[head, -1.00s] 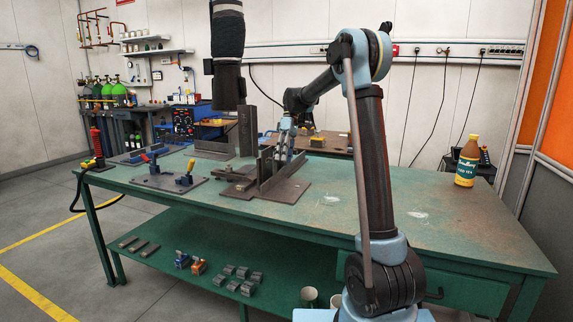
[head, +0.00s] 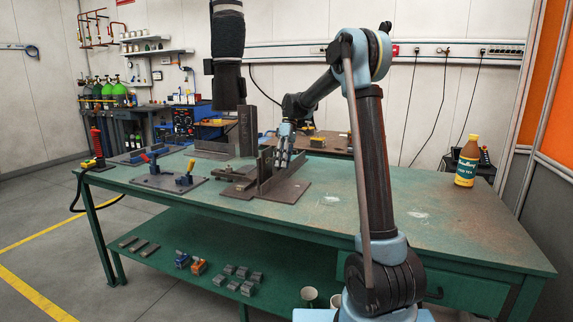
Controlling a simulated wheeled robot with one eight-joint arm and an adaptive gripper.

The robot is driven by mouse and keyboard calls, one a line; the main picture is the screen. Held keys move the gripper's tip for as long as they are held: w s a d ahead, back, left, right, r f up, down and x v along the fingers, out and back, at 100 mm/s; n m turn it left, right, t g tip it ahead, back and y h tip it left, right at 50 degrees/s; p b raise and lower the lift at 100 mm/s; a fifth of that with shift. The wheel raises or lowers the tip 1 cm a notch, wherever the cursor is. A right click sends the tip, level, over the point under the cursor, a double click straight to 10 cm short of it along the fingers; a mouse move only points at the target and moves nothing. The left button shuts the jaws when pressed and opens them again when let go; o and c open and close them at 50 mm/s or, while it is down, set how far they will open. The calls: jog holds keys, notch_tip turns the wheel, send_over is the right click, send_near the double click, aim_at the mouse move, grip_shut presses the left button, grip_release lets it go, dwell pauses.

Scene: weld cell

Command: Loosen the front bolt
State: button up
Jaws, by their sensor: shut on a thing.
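A steel welding fixture with upright plates on a flat base plate (head: 290,191) stands on the green bench. My gripper (head: 282,160) reaches down from behind and points into the fixture, close behind its upright front plate (head: 265,172). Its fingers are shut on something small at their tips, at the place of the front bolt. The bolt itself is too small and too hidden by the fingers and plates to make out.
A plate with blue and yellow toggle clamps (head: 168,182) lies left of the fixture. A tall dark angle plate (head: 247,130) stands behind it. A brown bottle (head: 467,161) stands at the right. The bench's right half (head: 440,225) is mostly clear.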

jog(key=shift+t+h, duration=0.4)
jog(key=shift+t, duration=0.5)
jog(key=t+h, duration=0.1)
jog(key=t, duration=0.3)
jog(key=t+h, duration=0.2)
jog(key=t, duration=0.2)
jog(key=shift+t, duration=0.4)
jog(key=shift+w+t+h, duration=0.1)
jog(key=shift+t+h, duration=0.4)
jog(key=shift+t, duration=0.6)
jog(key=o, duration=0.6)
jog(key=shift+o, duration=0.2)
